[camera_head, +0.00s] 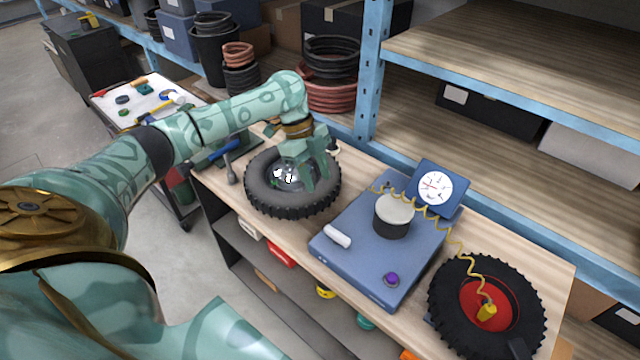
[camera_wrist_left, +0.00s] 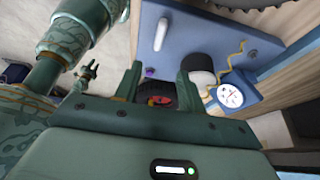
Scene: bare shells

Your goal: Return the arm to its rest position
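My left arm, patterned teal, reaches in from the left in the head view. Its left gripper (camera_head: 318,172) hangs over the right side of the black tyre with a silver hub (camera_head: 262,195). In the left wrist view its two fingers stand apart with nothing held between them, so the left gripper (camera_wrist_left: 157,88) is open. What looks like my right gripper (camera_wrist_left: 87,72) shows small in the left wrist view, its two fingers apart. It is outside the head view.
A blue scale (camera_head: 345,265) with a round dial (camera_head: 435,188) and dark cylinder (camera_head: 394,220) stands on the wooden bench. A red-hubbed tyre (camera_head: 440,305) with a yellow coiled hose is at right. A blue shelf post (camera_head: 371,80) rises behind. A tool cart (camera_head: 105,102) stands left.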

